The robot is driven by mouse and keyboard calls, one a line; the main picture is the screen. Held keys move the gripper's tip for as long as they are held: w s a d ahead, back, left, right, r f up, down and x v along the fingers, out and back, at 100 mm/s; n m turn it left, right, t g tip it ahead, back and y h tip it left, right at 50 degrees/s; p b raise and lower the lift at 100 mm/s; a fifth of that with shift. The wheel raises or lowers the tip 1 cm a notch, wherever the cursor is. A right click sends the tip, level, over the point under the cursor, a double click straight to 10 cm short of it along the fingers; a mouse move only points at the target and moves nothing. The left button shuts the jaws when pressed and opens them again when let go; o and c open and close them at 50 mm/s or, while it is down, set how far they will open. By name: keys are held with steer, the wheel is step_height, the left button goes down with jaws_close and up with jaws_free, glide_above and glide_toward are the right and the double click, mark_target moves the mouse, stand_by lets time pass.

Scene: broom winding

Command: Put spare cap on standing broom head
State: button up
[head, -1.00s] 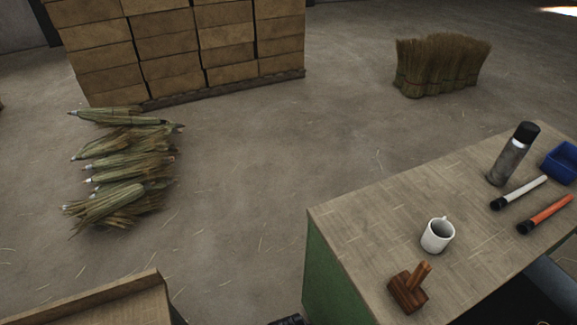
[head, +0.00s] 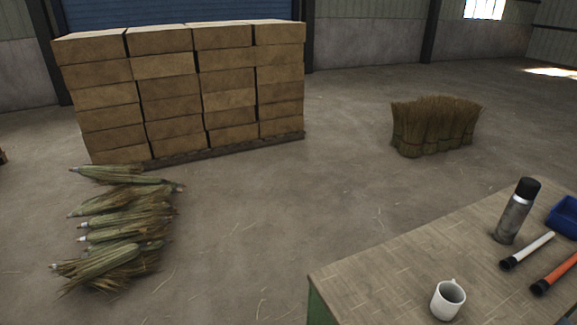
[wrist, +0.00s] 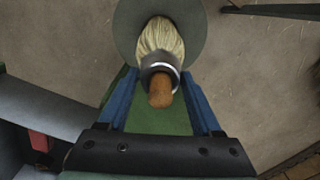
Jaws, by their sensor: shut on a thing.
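In the wrist view my gripper (wrist: 159,76) has its blue fingers on both sides of a dark grey ring-shaped cap (wrist: 160,68), shut on it. An orange-brown wooden stub (wrist: 160,93) shows through the ring toward the camera. How far the cap sits over the broom head, and whether they touch, I cannot tell. My gripper does not show in the head view.
A round grey-green disc (wrist: 125,30) lies behind the broom head. In the head view, a bench (head: 400,265) at right carries a mug (head: 447,299), a flask (head: 516,210) and tools. Broom bundles (head: 110,230) lie on the floor at left; stacked boxes (head: 185,85) stand behind.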

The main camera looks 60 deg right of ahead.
steer(key=o, duration=1.4)
step_height(320, 180, up, 13)
steer(key=shift+b, duration=0.45)
